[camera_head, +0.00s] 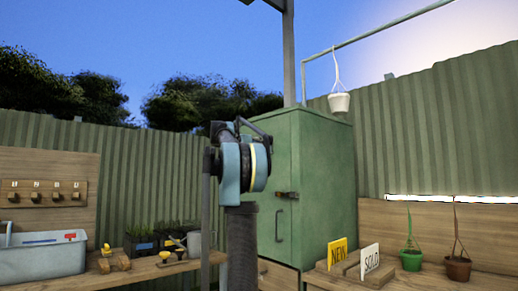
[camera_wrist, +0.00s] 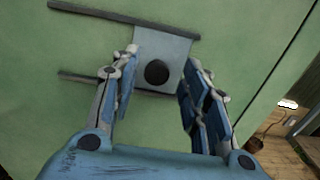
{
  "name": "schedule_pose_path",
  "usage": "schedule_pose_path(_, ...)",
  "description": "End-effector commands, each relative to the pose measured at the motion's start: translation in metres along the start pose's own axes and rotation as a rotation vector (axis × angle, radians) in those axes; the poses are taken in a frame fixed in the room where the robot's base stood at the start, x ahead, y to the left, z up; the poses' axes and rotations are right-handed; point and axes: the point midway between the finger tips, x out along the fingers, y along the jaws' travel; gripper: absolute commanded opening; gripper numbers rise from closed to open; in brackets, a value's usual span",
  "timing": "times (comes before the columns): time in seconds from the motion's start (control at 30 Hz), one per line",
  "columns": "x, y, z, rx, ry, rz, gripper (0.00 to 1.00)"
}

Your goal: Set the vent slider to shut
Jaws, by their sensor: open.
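The vent slider is a grey plate (camera_wrist: 158,42) with a round black knob (camera_wrist: 157,73), set between two dark rails on a green panel in the wrist view. The plate sits toward the right end of the rails. My gripper (camera_wrist: 163,60) is open, with one blue finger on each side of the plate and knob. I cannot tell whether either finger touches the plate. In the head view my arm stands before the green cabinet (camera_head: 325,180), and the slider cannot be made out there.
A latch (camera_head: 287,195) sits on the cabinet front. A wooden bench right of it holds NEW (camera_head: 338,252) and SOLD (camera_head: 370,259) signs and two potted plants. A grey tub (camera_head: 40,258) and seedlings stand at left. A white pot (camera_head: 339,102) hangs above.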

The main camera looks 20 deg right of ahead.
Motion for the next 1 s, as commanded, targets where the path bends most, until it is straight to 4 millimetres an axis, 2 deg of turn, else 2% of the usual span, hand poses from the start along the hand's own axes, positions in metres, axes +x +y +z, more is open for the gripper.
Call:
schedule_pose_path(0.23,-0.012,0.001,0.000,0.000,0.000,0.003,0.42)
schedule_pose_path(0.7,-0.095,0.002,-0.001,-0.001,0.000,0.003,0.42)
schedule_pose_path(0.83,-0.109,0.002,-0.001,-0.001,0.000,0.002,0.42)
schedule_pose_path(1.0,-0.118,0.001,-0.001,-0.001,0.000,0.000,0.42)
